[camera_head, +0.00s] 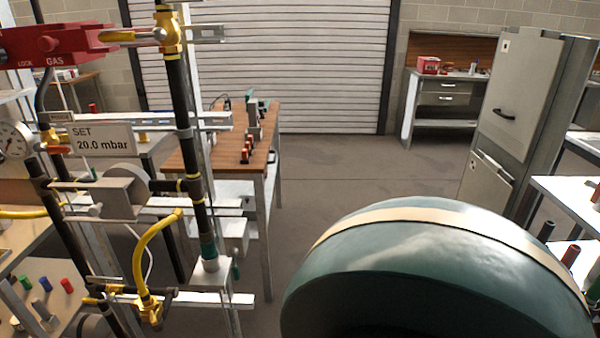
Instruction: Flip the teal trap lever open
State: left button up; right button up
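A small teal lever (235,265) hangs at the right side of a pale square trap block (210,270), at the foot of a black vertical pipe. It looks roughly upright and is too small to tell its exact position. A teal collar (208,246) sits on the pipe just above the block. Neither of my grippers is in view.
A wooden-topped bench (200,150) stands behind. A large dark green rounded form (430,260) blocks the lower right. Open floor lies mid-view.

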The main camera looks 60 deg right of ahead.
aim_at(234, 251)
jog(key=z, duration=1.5)
